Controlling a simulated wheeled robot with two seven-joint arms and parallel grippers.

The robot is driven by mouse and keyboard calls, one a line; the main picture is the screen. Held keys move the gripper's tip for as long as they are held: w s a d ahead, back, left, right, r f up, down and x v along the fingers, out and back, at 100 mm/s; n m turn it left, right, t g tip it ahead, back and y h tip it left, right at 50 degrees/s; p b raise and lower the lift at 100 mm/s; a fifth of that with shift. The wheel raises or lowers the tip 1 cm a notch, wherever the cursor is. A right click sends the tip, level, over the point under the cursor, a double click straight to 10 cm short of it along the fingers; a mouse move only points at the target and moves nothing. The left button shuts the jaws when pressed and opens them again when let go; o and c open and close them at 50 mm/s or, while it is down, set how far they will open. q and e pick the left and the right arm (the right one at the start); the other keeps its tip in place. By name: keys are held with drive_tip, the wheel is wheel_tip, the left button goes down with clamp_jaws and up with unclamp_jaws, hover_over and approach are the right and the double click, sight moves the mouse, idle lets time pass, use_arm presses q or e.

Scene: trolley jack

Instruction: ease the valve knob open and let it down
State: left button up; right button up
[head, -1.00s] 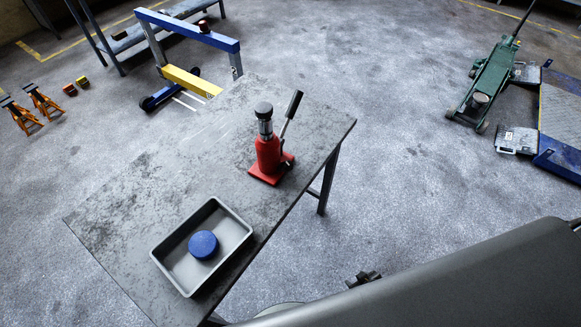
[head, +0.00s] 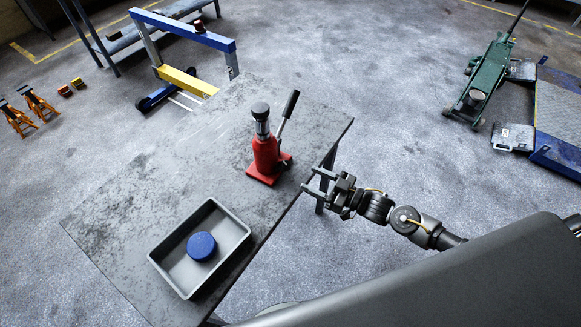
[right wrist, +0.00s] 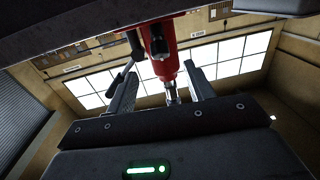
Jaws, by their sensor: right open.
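The red bottle jack (head: 265,158) stands upright on the grey table, its silver ram (head: 262,129) raised under a black cap (head: 260,109). Its black-gripped handle (head: 289,107) slants up to the right. My right gripper (head: 312,181) is open and empty at the table's right edge, to the right of the jack and apart from it. In the right wrist view the jack (right wrist: 165,62) appears upside down between the spread fingers, beyond them. A small dark part (right wrist: 158,45) on its red body may be the valve knob; I cannot tell. My left gripper is out of view.
A grey tray (head: 237,231) with a blue round thing (head: 201,246) in it sits near the table's front. The table top (head: 130,190) is otherwise clear. A green trolley jack (head: 487,75) and a blue-edged ramp (head: 556,150) stand on the floor at right.

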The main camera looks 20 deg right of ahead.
sight(284, 166)
drive_tip(key=p+x, duration=0.1)
drive_tip(key=x, duration=0.7)
drive_tip(key=shift+w+a+f+p, duration=0.1)
drive_tip(key=shift+w+a+p, duration=0.1)
drive_tip(key=shift+p, duration=0.15)
